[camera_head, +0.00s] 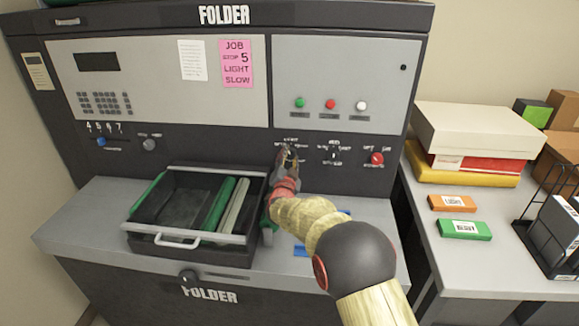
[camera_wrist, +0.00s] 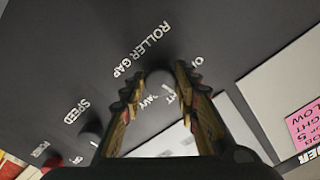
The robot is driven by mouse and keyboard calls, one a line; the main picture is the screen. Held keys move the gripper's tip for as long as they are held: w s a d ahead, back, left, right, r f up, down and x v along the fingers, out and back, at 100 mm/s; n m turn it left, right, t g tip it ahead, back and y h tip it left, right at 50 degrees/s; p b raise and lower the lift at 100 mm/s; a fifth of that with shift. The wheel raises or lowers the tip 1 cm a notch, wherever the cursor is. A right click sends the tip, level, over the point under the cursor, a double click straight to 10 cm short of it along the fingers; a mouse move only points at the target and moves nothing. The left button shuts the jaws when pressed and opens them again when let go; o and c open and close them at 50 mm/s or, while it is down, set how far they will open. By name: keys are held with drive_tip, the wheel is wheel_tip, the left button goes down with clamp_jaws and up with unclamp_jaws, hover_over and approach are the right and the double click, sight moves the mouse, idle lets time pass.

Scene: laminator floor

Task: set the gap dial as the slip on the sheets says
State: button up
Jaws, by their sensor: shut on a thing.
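My gripper (camera_head: 289,160) is at the folder's lower control strip, and its fingers (camera_wrist: 158,90) are shut on the gap dial (camera_wrist: 160,80). The label "ROLLER GAP" shows beside the dial in the wrist view. The setting words around it are partly covered by the fingers, and I cannot tell where the dial points. In the head view my gripper hides most of the dial. The pink slip (camera_head: 237,64) is on the upper panel and reads "JOB STOP 5 LIGHT SLOW"; its edge also shows in the wrist view (camera_wrist: 305,128).
The speed knob (camera_head: 333,156) and red power knob (camera_head: 377,158) are to the right of my gripper. The black tray (camera_head: 150,247) sits below. Boxes (camera_head: 478,132) stand on the side table.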

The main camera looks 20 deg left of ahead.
drive_tip(key=shift+m+b, duration=1.05)
drive_tip(key=shift+m, duration=0.15)
drive_tip(key=o, duration=1.1)
drive_tip(key=shift+o, duration=0.2)
drive_tip(key=shift+s, duration=0.1)
drive_tip(key=v, duration=1.1)
drive_tip(key=shift+s, duration=0.4)
